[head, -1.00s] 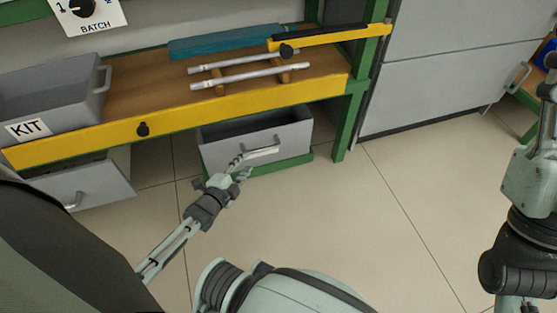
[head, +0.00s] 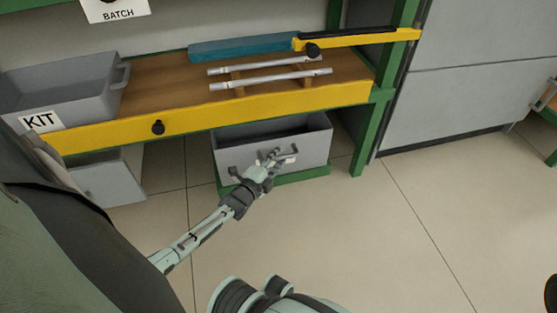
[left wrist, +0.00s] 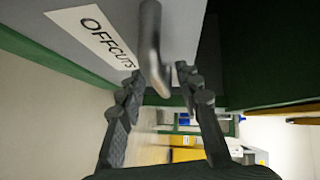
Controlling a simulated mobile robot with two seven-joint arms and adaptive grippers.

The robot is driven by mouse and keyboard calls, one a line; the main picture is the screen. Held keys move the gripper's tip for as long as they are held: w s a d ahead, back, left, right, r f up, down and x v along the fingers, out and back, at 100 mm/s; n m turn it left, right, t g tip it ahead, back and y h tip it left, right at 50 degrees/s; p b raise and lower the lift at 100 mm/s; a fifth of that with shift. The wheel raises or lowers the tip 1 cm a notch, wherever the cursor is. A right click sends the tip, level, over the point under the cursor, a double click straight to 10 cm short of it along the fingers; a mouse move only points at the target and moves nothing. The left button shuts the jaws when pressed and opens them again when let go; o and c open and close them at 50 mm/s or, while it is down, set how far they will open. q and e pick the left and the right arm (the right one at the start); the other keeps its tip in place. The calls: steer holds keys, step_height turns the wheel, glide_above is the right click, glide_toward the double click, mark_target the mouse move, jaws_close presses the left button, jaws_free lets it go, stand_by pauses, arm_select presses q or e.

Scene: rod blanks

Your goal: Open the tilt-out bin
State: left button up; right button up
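The grey tilt-out bin (head: 312,150) sits under the bench, its front leaning outward and its dark inside showing over the top edge. In the left wrist view its front (left wrist: 75,40) has an OFFCUTS label and a grey bar handle (left wrist: 151,40). My left gripper (head: 280,157) is at the handle in front of the bin. In the left wrist view the fingers (left wrist: 163,86) are apart, one on each side of the handle's end, with gaps visible. The right gripper is out of view.
A yellow-edged bench (head: 220,113) stands above the bin, holding a grey KIT bin (head: 90,103), two metal rods (head: 270,80) and a teal block (head: 243,49). Another grey bin (head: 110,182) is at lower left. A green post (head: 366,140) stands right of the bin. The floor in front is clear.

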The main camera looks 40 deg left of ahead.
arm_select(q)
steer(key=shift+c, duration=0.5)
jaws_close()
